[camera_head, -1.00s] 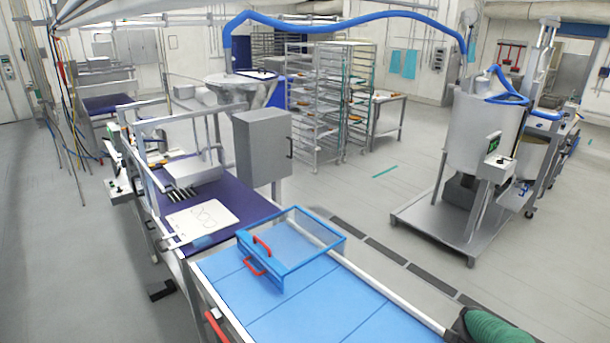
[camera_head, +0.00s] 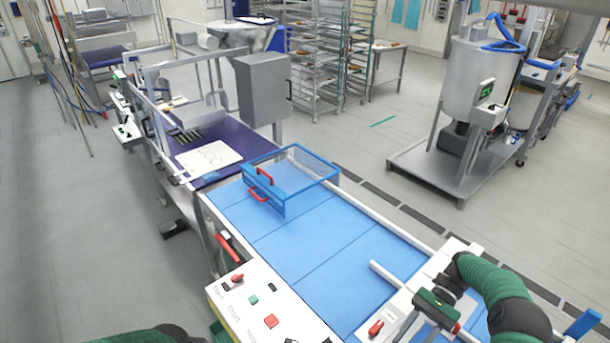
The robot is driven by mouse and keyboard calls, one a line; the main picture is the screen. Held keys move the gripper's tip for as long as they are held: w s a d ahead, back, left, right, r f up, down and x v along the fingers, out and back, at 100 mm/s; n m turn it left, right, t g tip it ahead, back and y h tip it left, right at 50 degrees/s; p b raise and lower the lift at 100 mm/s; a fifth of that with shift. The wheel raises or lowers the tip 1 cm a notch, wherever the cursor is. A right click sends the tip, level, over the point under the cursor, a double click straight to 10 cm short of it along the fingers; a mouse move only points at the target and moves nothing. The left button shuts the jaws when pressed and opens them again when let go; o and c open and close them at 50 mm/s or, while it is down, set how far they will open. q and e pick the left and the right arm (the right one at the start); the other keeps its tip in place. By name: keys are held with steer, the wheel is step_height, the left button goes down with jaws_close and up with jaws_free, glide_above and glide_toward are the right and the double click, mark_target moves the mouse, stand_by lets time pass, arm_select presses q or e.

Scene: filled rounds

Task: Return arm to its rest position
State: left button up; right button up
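My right arm, with a green sleeve (camera_head: 487,280) and dark joints, comes in at the lower right. It bends over the near right end of the blue conveyor. A dark green part at its far end looks like my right gripper (camera_head: 437,306), low over the white panel there. Its fingers cannot be made out, so I cannot tell if it is open or shut. A small green and dark piece of my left arm (camera_head: 150,336) shows at the bottom edge. My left gripper is out of view. I see nothing held.
A blue conveyor (camera_head: 320,240) carries a clear blue-framed guard (camera_head: 282,205) with red handles. A white control panel (camera_head: 262,308) with buttons stands at its near left. A grey box (camera_head: 263,88) stands behind. A steel mixer (camera_head: 470,85) is at right.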

arm_select(q)
steer(key=s+b+x, duration=0.2)
steer(key=b+x, duration=0.9)
steer(key=s+d+f+b+x, duration=0.1)
steer(key=s+b+x, duration=0.1)
steer(key=b+x, duration=0.9)
steer(key=shift+f, duration=0.35)
arm_select(e)
steer(key=s+a+f+n+t+h, duration=0.2)
steer(key=s+f+n+t+h, duration=0.1)
steer(key=f, duration=0.6)
steer(key=s+a+f+n+t+h, duration=0.2)
steer(key=s+f+n+t+h, duration=0.2)
steer(key=f+n+t+h, duration=0.2)
step_height(320, 180, down, 3)
steer(key=shift+s+a+f+n+t+h, duration=0.2)
steer(key=shift+s+n+t+h, duration=0.15)
steer(key=shift+t, duration=0.85)
arm_select(q)
steer(key=shift+d, duration=0.15)
arm_select(e)
steer(key=shift+d, duration=0.1)
